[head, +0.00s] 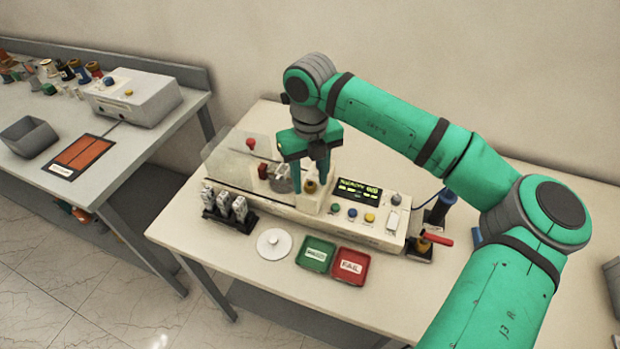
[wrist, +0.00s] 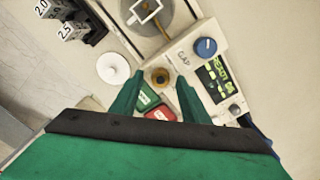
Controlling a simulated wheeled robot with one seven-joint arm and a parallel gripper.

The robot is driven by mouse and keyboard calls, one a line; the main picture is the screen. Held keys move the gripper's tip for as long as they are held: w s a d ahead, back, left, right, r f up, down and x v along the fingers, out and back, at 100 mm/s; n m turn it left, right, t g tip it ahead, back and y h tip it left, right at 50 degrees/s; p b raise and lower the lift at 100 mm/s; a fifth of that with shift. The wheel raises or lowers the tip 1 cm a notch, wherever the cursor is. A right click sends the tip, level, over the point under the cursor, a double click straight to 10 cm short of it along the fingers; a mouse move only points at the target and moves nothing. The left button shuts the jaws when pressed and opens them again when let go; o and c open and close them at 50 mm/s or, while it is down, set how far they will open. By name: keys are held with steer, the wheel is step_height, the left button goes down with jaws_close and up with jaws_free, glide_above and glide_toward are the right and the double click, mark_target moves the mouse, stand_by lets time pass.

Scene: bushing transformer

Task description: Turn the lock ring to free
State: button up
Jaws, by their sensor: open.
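A brass-coloured ring with a dark centre (head: 311,187), which looks like the lock ring, sits on the pale bench instrument (head: 372,232), left of its lit display (head: 358,188). It also shows in the wrist view as a small brown ring (wrist: 160,77). My gripper (head: 311,183) is open and points down over this ring, one finger on each side. In the wrist view the ring lies between the fingertips (wrist: 161,76). I cannot tell whether the fingers touch it. No marking for locked or free is readable.
A clear cover (head: 235,152) with red knobs stands left of my gripper. In front are a black rack of grey blocks (head: 238,208), a white knobbed disc (head: 274,243), a green PASS tray (head: 316,254) and a red FAIL tray (head: 350,266). A red-handled lever (head: 437,239) stands right.

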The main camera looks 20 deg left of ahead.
steer(key=shift+f, duration=0.3)
jaws_close()
steer(key=c, duration=1.1)
jaws_free()
steer(key=shift+w, duration=0.1)
